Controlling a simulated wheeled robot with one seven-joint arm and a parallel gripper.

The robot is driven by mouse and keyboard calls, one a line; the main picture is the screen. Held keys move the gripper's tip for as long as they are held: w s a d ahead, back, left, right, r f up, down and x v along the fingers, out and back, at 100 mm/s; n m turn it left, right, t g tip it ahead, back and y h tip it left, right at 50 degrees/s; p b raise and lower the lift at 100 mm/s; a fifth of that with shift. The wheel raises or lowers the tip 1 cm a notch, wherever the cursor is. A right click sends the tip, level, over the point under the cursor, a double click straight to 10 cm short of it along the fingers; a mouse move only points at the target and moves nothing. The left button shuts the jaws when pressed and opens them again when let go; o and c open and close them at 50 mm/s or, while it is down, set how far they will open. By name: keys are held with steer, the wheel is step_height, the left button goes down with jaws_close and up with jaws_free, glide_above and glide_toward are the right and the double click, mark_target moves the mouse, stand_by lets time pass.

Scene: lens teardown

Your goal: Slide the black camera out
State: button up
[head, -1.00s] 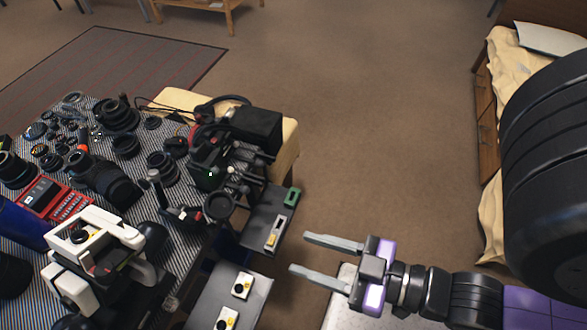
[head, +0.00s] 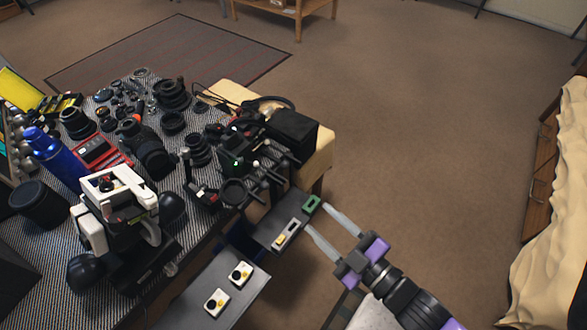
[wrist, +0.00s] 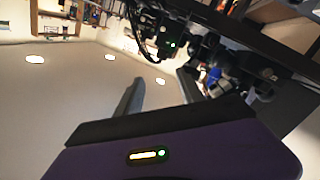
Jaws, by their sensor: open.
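A black camera-like body with a small green light (head: 232,158) stands among dark gear at the right end of the striped table. Another black body with a long lens (head: 148,152) lies further left; I cannot tell for sure which is the black camera. In the wrist view a dark body with a green light (wrist: 168,44) shows beyond the fingers. My gripper (head: 317,218) is open and empty, right of the table, with its fingertips close to the grey shelf in the head view. In the wrist view my gripper (wrist: 158,80) has nothing between its fingers.
A grey shelf (head: 270,232) holds a green piece (head: 312,204) and a white-and-yellow piece (head: 287,234). A lower grey panel (head: 195,290) carries two white blocks. Floor to the right is clear.

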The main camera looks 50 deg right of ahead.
steer(key=w+d+f+n, duration=1.2)
steer(key=w+n, duration=0.1)
steer(key=n, duration=0.5)
steer(key=w+d+p, duration=0.1)
steer(key=w, duration=0.6)
steer(key=shift+d+r+t+y+p, duration=0.2)
steer(key=shift+d+t+y+p, duration=0.1)
steer(key=shift+p, duration=0.1)
jaws_close()
